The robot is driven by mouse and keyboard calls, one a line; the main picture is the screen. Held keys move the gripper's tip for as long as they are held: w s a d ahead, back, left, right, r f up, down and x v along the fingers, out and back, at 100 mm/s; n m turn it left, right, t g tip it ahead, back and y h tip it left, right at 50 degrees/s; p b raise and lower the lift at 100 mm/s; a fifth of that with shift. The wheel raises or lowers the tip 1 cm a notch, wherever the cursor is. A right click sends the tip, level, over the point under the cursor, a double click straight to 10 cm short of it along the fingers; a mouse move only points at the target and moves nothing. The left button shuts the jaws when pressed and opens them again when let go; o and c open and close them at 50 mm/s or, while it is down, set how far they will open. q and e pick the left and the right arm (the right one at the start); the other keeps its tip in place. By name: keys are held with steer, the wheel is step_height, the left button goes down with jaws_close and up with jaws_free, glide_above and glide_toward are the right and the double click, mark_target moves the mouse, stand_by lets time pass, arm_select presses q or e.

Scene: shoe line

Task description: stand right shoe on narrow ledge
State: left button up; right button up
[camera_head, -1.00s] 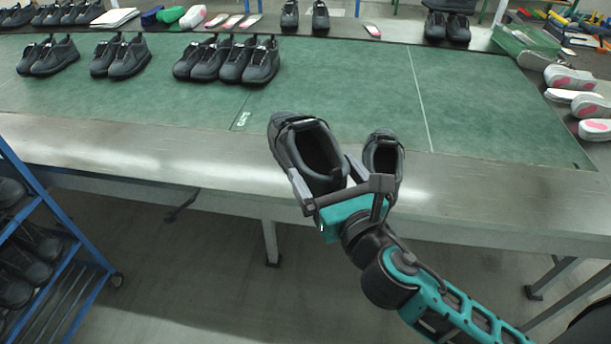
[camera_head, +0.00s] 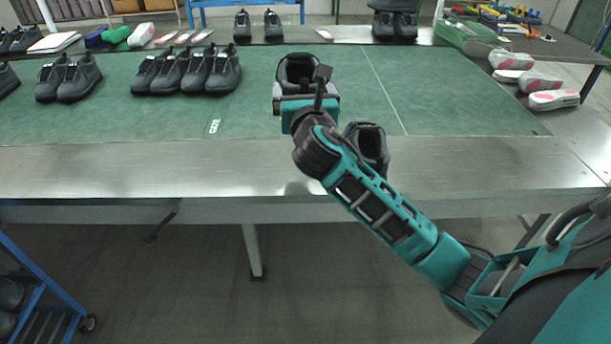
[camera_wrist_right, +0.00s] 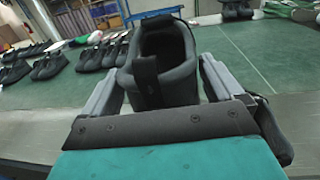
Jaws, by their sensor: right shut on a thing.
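My right gripper (camera_head: 306,90) is shut on a dark grey shoe (camera_head: 298,70), its fingers on either side of the heel. In the right wrist view the shoe (camera_wrist_right: 165,65) points away from me, opening upward, over the green mat. Whether its sole touches the mat cannot be told. A similar dark shoe (camera_head: 370,142) stands to its right and nearer me, on or just above the bare metal strip (camera_head: 120,168) along the table's front; my arm partly hides it. It also shows in the right wrist view (camera_wrist_right: 272,135). My left gripper is not in view.
Several dark shoes (camera_head: 200,72) stand in a row on the mat at left. Light soles (camera_head: 540,82) lie at the right. More shoes (camera_head: 256,27) and a green crate (camera_head: 465,35) are along the back. A blue rack (camera_head: 45,270) stands at lower left.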

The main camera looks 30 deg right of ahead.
steer(key=shift+w+d+r+h, duration=0.15)
steer(key=shift+w+d+r, duration=0.05)
steer(key=shift+d, duration=0.15)
steer(key=shift+w+d+r+h, duration=0.15)
steer(key=shift+w+d, duration=0.05)
steer(key=shift+d, duration=0.15)
steer(key=shift+w+d+f+m, duration=0.1)
steer(key=shift+w+d+m, duration=0.1)
steer(key=shift+m, duration=0.1)
step_height(320, 180, down, 19)
steer(key=b, duration=0.8)
steer(key=shift+f+b, duration=0.1)
steer(key=shift+b, duration=0.2)
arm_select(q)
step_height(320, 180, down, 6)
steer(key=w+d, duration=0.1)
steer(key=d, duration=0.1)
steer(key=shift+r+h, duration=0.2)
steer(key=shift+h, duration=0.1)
arm_select(e)
steer(key=shift+f, duration=0.15)
steer(key=o, duration=1)
steer(key=shift+f, duration=0.15)
